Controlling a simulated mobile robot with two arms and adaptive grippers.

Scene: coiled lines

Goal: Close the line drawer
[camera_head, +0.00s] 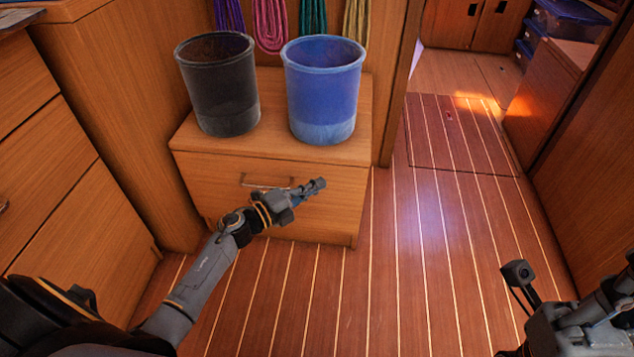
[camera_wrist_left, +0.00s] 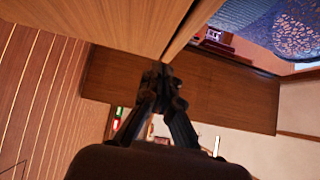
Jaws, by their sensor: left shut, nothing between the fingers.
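The line drawer is the wooden front (camera_head: 225,195) of a low cabinet, with a metal handle (camera_head: 265,184) near its top middle. Its front looks about in line with the cabinet, but I cannot tell whether a small gap stays. My left gripper (camera_head: 318,185) is shut and empty, before the right part of the drawer front, beyond the handle's right end. Whether it touches the wood is unclear. In the left wrist view its closed fingers (camera_wrist_left: 160,78) point at a wooden panel's edge. Only my right forearm and wrist show at the lower right; its fingers are out of frame.
A black bucket (camera_head: 219,85) and a blue bucket (camera_head: 322,90) stand on the cabinet top. Coiled lines (camera_head: 270,22) hang behind them. A larger drawer cabinet (camera_head: 60,190) stands at the left. The striped floor (camera_head: 430,250) is clear to the right.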

